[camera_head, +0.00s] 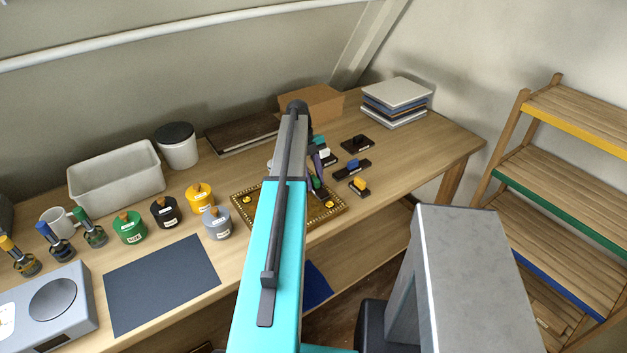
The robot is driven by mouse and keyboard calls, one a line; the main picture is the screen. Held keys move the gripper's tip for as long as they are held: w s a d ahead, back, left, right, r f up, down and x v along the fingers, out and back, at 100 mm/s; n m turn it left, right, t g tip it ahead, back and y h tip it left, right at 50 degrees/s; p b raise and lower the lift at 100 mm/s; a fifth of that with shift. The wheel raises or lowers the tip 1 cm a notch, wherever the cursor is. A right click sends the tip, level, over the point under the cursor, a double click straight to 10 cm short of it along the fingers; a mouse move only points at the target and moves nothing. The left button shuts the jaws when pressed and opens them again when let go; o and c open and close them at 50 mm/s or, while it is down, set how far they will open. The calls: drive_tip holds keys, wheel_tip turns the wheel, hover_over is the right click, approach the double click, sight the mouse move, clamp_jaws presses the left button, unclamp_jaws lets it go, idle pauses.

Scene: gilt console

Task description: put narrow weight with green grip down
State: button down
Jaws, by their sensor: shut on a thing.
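My arm reaches away from me across the table and hides part of what lies beyond it. My gripper (316,175) is at the arm's far end, over the back right part of a gilt-edged tray (334,209). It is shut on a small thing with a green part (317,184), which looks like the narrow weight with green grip. The arm partly hides it, and I cannot tell whether it touches the tray.
Dark weights with black (358,143), blue (352,168) and yellow (359,187) grips stand right of the tray. Labelled round pots, including an orange one (200,198), stand left. A dark mat (162,283) lies bare.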

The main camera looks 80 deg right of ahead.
drive_tip(key=c, duration=1.3)
unclamp_jaws()
drive_tip(key=shift+f, duration=0.1)
drive_tip(key=shift+c, duration=0.2)
drive_tip(key=shift+r, duration=0.2)
drive_tip(key=b+v, duration=0.1)
drive_tip(key=v, duration=1.1)
drive_tip(key=shift+f, duration=0.1)
